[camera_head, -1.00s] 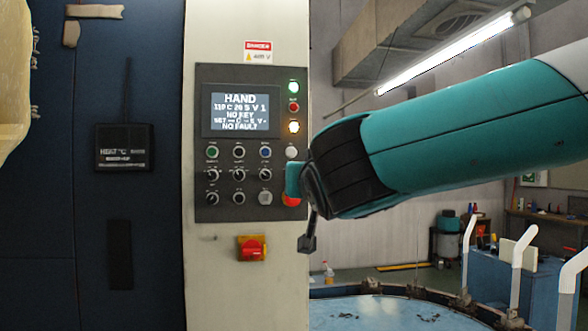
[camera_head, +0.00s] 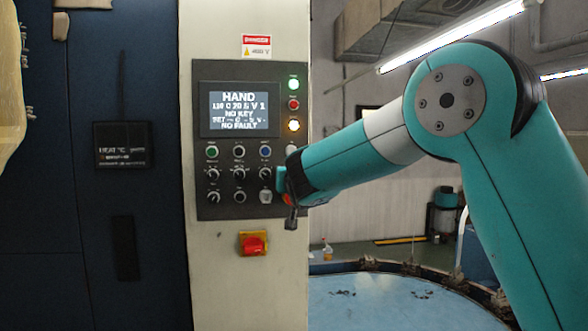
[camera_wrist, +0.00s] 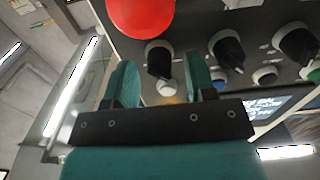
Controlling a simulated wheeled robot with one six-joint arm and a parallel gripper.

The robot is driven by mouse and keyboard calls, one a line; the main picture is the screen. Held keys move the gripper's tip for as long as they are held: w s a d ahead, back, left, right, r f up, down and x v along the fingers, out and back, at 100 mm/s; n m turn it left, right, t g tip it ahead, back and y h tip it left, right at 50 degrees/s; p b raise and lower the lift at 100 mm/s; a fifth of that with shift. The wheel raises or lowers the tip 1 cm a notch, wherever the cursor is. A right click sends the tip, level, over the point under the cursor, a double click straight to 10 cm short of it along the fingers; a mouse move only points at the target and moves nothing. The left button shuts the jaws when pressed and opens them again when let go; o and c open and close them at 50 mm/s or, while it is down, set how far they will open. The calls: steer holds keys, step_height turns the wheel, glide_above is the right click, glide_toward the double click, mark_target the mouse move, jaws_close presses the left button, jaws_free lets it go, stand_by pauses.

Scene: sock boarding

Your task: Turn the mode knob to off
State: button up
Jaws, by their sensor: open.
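The control panel (camera_head: 202,135) is on a cream cabinet, with small dark knobs under its screen (camera_head: 239,109), which reads HAND. Knob labels are too small to read, so I cannot tell by label which is the mode knob. My gripper (camera_head: 283,183) is at the panel's lower right edge, hiding part of the right column. In the wrist view my gripper (camera_wrist: 163,76) is open, its two teal fingers apart. A black knob (camera_wrist: 160,60) shows between and just beyond the fingertips; contact cannot be told. More knobs (camera_wrist: 228,52) lie to its right.
A large red button (camera_wrist: 140,17) sits beside that knob, and a white round button (camera_wrist: 167,88) shows between the fingers. A red and yellow switch (camera_head: 253,243) is below the panel. A blue round table (camera_head: 390,300) stands at the lower right.

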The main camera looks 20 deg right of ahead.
steer(key=c, duration=0.9)
steer(key=shift+c, duration=0.2)
